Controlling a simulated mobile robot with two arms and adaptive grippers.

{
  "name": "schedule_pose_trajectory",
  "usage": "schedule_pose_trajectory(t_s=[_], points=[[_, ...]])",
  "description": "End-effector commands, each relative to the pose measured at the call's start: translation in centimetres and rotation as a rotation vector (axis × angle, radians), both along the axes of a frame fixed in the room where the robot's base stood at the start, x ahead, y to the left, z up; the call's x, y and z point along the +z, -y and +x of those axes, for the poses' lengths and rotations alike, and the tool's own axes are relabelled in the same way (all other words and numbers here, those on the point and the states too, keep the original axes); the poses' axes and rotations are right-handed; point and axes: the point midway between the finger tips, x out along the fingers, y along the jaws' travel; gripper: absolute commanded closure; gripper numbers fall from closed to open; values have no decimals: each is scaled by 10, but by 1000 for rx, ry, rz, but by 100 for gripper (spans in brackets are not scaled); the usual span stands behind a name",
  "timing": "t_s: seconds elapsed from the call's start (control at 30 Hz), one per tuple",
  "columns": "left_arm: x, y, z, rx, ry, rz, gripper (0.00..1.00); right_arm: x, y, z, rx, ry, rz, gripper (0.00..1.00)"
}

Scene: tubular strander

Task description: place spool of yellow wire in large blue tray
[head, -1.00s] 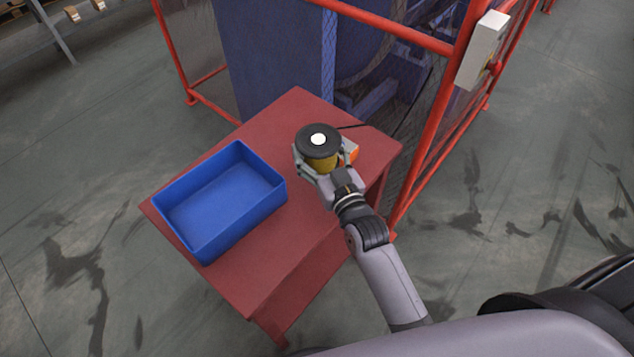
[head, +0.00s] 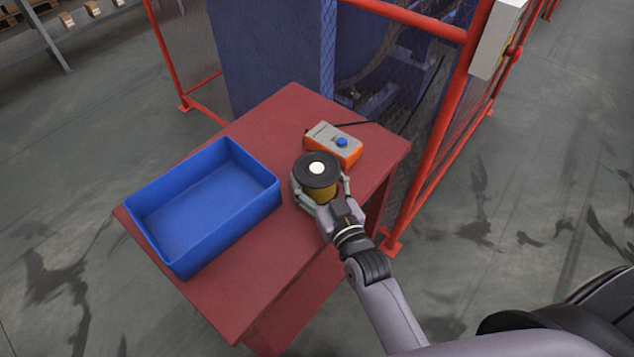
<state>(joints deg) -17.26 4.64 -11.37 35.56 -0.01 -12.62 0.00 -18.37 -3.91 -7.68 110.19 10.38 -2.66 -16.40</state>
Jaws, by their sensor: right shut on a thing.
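The spool of yellow wire (head: 324,192) has a black top flange with a white centre and stands upright. My right gripper (head: 318,190) is shut around its side, at the right part of the red table. I cannot tell whether the spool touches the table top. The large blue tray (head: 203,247) is on the table to the left of the spool, a short gap away, and its visible inside is empty. My left gripper is not in view.
An orange and grey box with a blue button (head: 335,143) sits on the red table (head: 291,108) behind the spool, with a dark cable. A red-framed mesh fence (head: 440,130) stands behind and right of the table. Bare table top lies in front of the tray and spool.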

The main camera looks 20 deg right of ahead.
Motion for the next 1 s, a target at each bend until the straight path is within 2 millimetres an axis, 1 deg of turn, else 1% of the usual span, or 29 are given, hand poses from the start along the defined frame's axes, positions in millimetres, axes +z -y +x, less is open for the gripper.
schedule_pose_trajectory(t_s=[0.03,0.27,0.4,0.43,0.7,1.0], points=[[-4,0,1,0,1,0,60,-2,0,-1,-1,7,2,81],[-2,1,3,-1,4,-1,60,1,0,-1,-1,7,2,81],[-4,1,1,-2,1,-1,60,-3,0,-1,-1,6,2,81],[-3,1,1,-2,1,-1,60,-5,0,-1,0,1,1,30],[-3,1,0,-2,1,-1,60,-4,0,-1,0,1,0,12],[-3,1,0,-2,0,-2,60,-4,0,-1,0,2,0,12]])
